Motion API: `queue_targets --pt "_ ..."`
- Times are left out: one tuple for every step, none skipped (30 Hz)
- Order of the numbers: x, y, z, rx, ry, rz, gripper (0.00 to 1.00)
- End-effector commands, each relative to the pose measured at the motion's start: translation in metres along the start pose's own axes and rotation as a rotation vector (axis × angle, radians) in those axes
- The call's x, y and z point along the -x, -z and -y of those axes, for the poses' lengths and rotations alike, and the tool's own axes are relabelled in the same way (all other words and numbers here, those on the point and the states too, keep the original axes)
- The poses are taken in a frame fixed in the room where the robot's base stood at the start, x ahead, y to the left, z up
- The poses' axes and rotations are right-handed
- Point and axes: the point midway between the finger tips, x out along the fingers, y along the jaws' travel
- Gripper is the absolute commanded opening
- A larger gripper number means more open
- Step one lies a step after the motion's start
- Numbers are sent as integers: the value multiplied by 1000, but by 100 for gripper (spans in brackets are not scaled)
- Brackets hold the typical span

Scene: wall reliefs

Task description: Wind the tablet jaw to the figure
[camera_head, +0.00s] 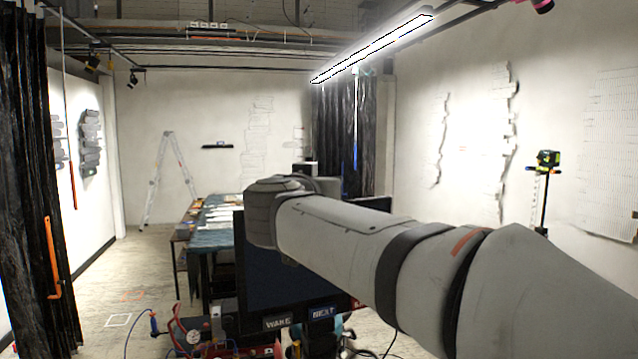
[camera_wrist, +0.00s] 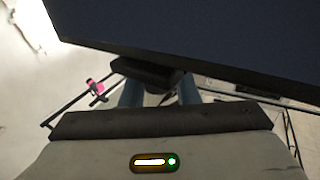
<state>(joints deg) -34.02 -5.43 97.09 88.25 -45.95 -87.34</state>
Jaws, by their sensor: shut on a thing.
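A large dark screen panel, which may be the tablet, (camera_wrist: 225,35) fills the upper right of the wrist view, tilted, its lower edge close to my gripper. A dark screen also shows in the head view (camera_head: 285,275), partly behind my arm; I read no figure on it. My gripper (camera_wrist: 159,88) shows two bluish fingers pointing towards the panel's lower edge. It is shut on a dark block (camera_wrist: 146,72) just below that edge. I cannot tell whether this block is the tablet jaw or its winding part. In the head view my gripper is hidden.
WAKE (camera_head: 277,323) and NEXT (camera_head: 321,312) labels sit below the screen. Red gear with a gauge (camera_head: 200,338) stands in front. A long table (camera_head: 215,240) with papers is behind. A black curtain (camera_head: 30,180) hangs left; a tripod device (camera_head: 546,165) stands right. Floor at left is mostly clear.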

Motion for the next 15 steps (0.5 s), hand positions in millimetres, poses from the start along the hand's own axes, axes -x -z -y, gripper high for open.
queue_targets --pt "0 -2 2 1 -22 4 5" --pt "0 -2 2 1 -35 4 5" --pt "0 -2 2 1 -52 3 5" --pt "0 -2 1 0 -64 4 5" --pt "0 -3 1 0 -74 4 5" --pt "0 -3 1 1 -87 4 5" --pt "0 -3 1 1 -94 5 5" --pt "0 -3 1 1 -100 5 5" --pt "0 -3 1 1 -109 5 5" --pt "0 -3 1 1 -113 5 5" --pt "0 -3 1 0 -117 5 5" --pt "0 -3 1 0 -120 5 5" --pt "0 -3 1 0 -122 5 5" --pt "0 -4 1 0 -124 6 5" --pt "0 -4 1 1 -126 6 5"
